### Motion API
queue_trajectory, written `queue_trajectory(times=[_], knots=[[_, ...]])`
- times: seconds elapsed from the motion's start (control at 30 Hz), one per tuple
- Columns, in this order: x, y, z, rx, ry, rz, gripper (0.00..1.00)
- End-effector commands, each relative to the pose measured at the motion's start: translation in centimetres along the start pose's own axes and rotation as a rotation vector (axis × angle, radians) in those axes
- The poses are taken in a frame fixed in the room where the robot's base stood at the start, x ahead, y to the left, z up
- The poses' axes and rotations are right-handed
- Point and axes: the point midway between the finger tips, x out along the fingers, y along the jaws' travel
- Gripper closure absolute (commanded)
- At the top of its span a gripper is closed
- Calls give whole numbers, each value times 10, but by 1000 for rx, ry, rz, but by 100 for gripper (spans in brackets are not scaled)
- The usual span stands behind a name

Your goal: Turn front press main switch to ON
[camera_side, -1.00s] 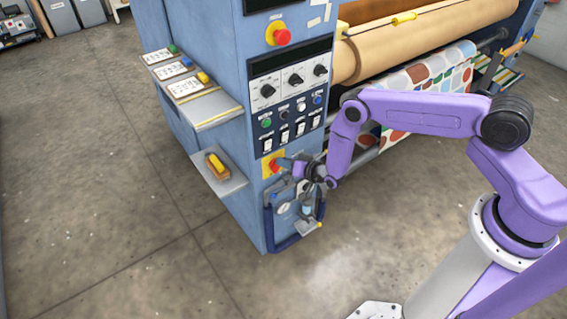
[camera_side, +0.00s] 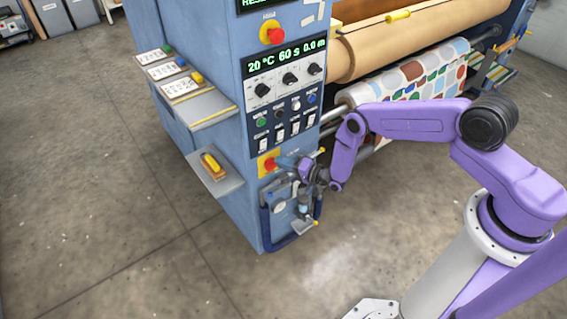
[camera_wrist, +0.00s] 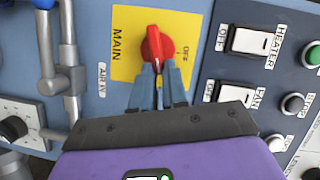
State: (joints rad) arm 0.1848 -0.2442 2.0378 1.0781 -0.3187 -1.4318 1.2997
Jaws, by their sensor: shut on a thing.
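The main switch is a red rotary knob on a yellow plate, low on the blue press front in the side view (camera_side: 269,164). In the wrist view the red knob (camera_wrist: 152,42) sits beside the printed word MAIN, its long handle running up and down in the picture. An OFF mark shows to its right; I cannot see an ON mark. My gripper (camera_wrist: 157,78) has its two grey fingers shut on the lower end of the knob's handle. In the side view my gripper (camera_side: 282,163) reaches the knob from the right.
The lit display (camera_side: 285,56) reads 20 °C, 60 s, 0.0 m. Rocker switches (camera_side: 279,136) sit just above the main switch. An air valve with pipes (camera_wrist: 66,60) and a blue rail lie close by. A shelf (camera_side: 212,172) juts out left.

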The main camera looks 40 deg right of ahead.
Motion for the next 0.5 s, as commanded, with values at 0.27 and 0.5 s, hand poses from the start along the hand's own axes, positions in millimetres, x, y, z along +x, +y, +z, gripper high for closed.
queue_trajectory(times=[0.27, 0.5], knots=[[0, 1, 0, 42, 1, -19, 100], [0, 1, -1, 50, 2, -22, 100]])
